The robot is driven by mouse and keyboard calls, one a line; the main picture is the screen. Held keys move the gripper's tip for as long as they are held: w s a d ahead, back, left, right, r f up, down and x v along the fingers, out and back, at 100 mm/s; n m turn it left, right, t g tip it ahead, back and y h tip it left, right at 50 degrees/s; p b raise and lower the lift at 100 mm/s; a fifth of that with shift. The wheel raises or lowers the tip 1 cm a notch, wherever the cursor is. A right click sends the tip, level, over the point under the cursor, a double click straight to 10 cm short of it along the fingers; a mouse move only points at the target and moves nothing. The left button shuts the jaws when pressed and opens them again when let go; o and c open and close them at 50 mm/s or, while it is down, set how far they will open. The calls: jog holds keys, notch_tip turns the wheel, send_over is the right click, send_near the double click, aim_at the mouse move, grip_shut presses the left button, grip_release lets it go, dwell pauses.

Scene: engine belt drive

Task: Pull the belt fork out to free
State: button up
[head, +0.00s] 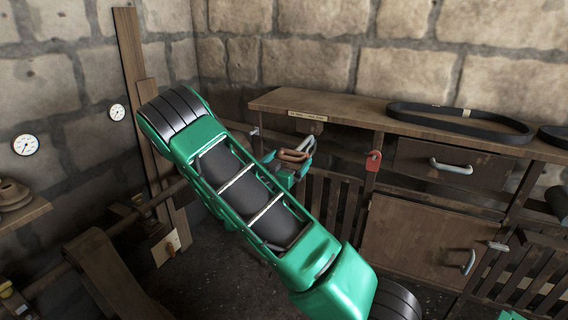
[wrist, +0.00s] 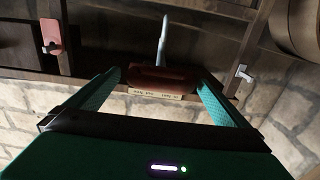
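A red-brown handle (head: 295,155) sits near the left end of the workbench in the head view. It also shows in the wrist view (wrist: 165,79), with a pale metal rod (wrist: 162,42) behind it. I cannot tell for sure that this is the belt fork's handle. My gripper (head: 290,165) has its teal fingers spread at the handle. In the wrist view my gripper (wrist: 162,82) has one finger at each end of the handle, which nearly fills the gap. Whether the fingers press on it cannot be seen.
The workbench (head: 350,113) carries a black belt (head: 460,122) and a small label (head: 307,115). A red tag (head: 374,160) hangs on its front, beside a drawer (head: 450,170) and a cabinet door (head: 425,235). Wooden planks (head: 135,70) lean by the wall gauges.

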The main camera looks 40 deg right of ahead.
jog(key=v, duration=1)
jog(key=shift+a, duration=0.4)
jog(key=shift+f, duration=0.1)
jog(key=s+d+f+m+g+y, duration=0.1)
jog(key=s+d+g+y, duration=0.3)
jog(key=s, duration=0.5)
jog(key=s+d+f+m+g+y, duration=0.15)
jog(key=s+d+g, duration=0.3)
jog(key=s, duration=0.45)
jog(key=s+a+r+n+y, duration=0.3)
jog(key=s+a+n+y, duration=0.1)
jog(key=s+a, duration=0.3)
jog(key=s+a+r+n+y, duration=0.4)
jog(key=s+a+y, duration=0.2)
jog(key=s+a, duration=0.2)
jog(key=s, duration=0.2)
jog(key=shift+s+r, duration=0.2)
jog(key=shift+s, duration=0.05)
